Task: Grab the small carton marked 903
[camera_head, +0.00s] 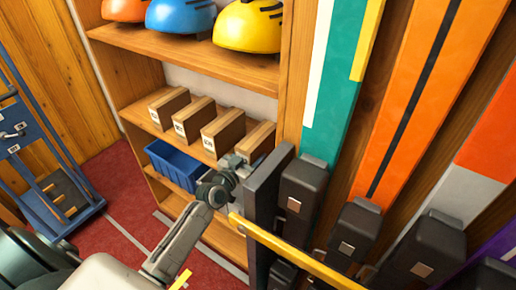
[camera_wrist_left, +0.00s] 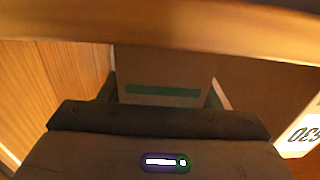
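Several small brown cartons stand in a row on the middle shelf in the head view: the leftmost (camera_head: 170,106), two middle ones (camera_head: 194,119) (camera_head: 223,131) and the rightmost (camera_head: 256,141). Their labels are too small to read there. My left gripper (camera_head: 230,162) is at the front of the rightmost carton, partly covering it. In the left wrist view a pale face with a green band (camera_wrist_left: 163,92) lies between the spread fingers of my left gripper (camera_wrist_left: 160,98); contact is unclear. My right gripper is out of view.
The shelf board (camera_head: 140,112) carries the cartons; a blue bin (camera_head: 175,165) sits below. Helmets (camera_head: 180,15) stand above. Dark-booted upright boards (camera_head: 303,190) and a yellow bar (camera_head: 290,250) crowd the right. A blue cart (camera_head: 55,205) stands left.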

